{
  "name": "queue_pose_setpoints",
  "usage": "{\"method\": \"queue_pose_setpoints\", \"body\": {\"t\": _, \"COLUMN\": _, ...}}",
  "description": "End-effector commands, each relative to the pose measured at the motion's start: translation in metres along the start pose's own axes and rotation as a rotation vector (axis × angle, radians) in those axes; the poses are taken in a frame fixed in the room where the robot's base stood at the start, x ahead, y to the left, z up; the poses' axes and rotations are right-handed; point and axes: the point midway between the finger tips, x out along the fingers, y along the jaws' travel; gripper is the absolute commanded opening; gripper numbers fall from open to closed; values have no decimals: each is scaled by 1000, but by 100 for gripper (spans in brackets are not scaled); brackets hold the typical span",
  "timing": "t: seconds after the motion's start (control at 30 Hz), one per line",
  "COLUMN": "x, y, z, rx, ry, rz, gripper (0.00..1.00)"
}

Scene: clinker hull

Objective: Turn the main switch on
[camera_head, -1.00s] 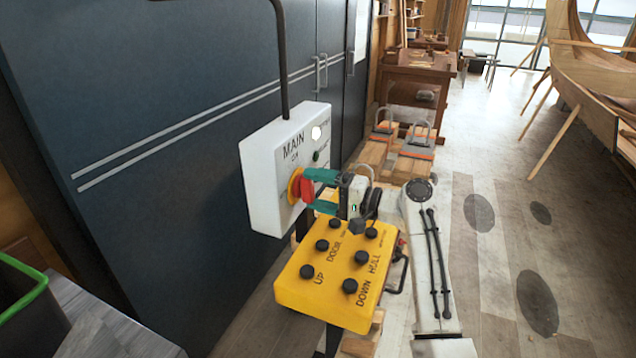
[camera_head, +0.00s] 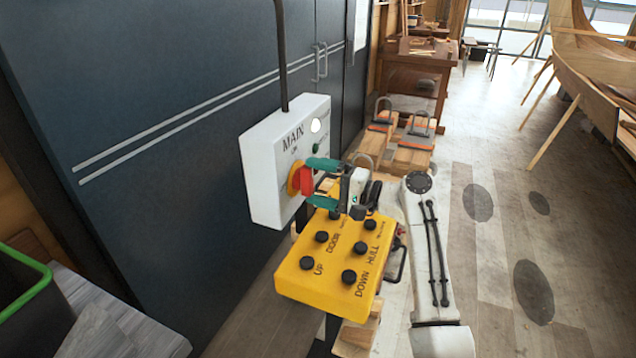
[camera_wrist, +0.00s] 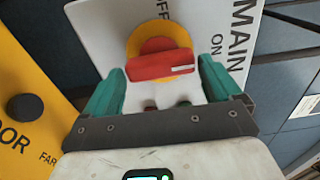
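The white main switch box (camera_head: 262,180) hangs at the left of the yellow button panel, in front of the dark cabinet. Its red switch handle (camera_head: 306,181) sits on a yellow disc (camera_head: 293,180). In the wrist view the red handle (camera_wrist: 160,66) lies crosswise, and the white mark on it is at the end towards the word ON. My gripper (camera_head: 321,182) is open at the handle, one teal finger above and one below in the head view. In the wrist view my gripper (camera_wrist: 160,88) shows gaps between both fingers and the handle.
The yellow button panel (camera_head: 330,283) stands close below my gripper. A dark pipe (camera_head: 281,55) rises from the box. A white round lamp (camera_head: 315,125) and small green one (camera_head: 316,147) are on its face. A green-rimmed bin (camera_head: 25,300) is at lower left.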

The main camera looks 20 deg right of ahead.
Motion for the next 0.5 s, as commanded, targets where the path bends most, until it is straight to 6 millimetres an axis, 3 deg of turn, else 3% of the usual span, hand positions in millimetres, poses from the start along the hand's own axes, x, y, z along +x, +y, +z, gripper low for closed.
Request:
{"method": "queue_pose_setpoints", "body": {"t": 0.33, "x": 0, "y": 0, "z": 1, "rx": -2, "ry": -4, "rz": 0, "gripper": 100}}
{"method": "queue_pose_setpoints", "body": {"t": 0.5, "x": -17, "y": 2, "z": 1, "rx": -3, "ry": -3, "rz": -1, "gripper": 100}}
